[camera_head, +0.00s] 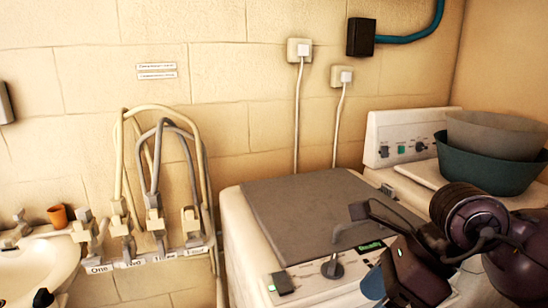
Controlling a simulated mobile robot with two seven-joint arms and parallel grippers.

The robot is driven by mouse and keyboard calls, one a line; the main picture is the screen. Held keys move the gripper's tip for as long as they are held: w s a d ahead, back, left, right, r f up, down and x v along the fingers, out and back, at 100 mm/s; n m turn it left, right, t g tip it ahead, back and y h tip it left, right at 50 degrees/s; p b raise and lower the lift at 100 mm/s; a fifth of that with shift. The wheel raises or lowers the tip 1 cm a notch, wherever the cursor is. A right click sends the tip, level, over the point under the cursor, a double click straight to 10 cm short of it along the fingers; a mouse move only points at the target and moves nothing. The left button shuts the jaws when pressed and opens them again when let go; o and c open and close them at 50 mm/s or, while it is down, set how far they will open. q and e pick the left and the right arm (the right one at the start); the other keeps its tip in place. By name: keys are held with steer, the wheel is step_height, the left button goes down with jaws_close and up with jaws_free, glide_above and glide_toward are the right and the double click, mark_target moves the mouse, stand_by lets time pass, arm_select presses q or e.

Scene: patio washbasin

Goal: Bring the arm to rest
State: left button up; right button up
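My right arm comes in from the right, dark purple and black. Its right gripper (346,238) is over the front right of the white machine (240,240), near the control panel. Its fingers look spread apart with nothing between them. A dark round knob (332,269) shows just below the fingers; I cannot tell whether a fingertip touches it. A small dark piece (45,298) at the bottom left edge may be the tip of my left gripper; most of it is out of frame.
A grey lid (320,205) covers the machine top. Right behind stands a second white machine (400,135) with nested grey (495,130) and teal (480,165) tubs. Left are hoses (122,160) on labelled taps, a basin (30,268) and an orange cup (58,216).

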steer(key=s+a+m+g+y, duration=0.2)
steer(key=a+m+g+y, duration=0.1)
steer(key=a+y, duration=0.3)
steer(key=w+d+f+m+t+h, duration=0.15)
steer(key=d+f+m+t, duration=0.25)
steer(key=m+t, duration=0.5)
steer(key=w+d+f+m+t, duration=0.35)
steer(key=f+m+t, duration=0.2)
steer(key=m, duration=0.65)
steer(key=w+d+f+m+t+h, duration=0.15)
steer(key=d+f+m+t, duration=0.25)
steer(key=m+t, duration=0.55)
steer(key=s+d+f+m+g+h, duration=0.2)
steer(key=s+f+m+g+h, duration=0.1)
steer(key=f, duration=0.5)
steer(key=s+d+f+m+g+h, duration=0.3)
steer(key=s+f+m, duration=0.3)
steer(key=f+m, duration=0.1)
steer(key=s+d+f+m+g+h, duration=0.3)
steer(key=s+f+m+h, duration=0.1)
steer(key=f, duration=0.5)
steer(key=shift+s+f+m+g, duration=0.2)
steer(key=shift+s+m+g, duration=0.1)
steer(key=shift+m, duration=0.25)
steer(key=shift+c, duration=0.4)
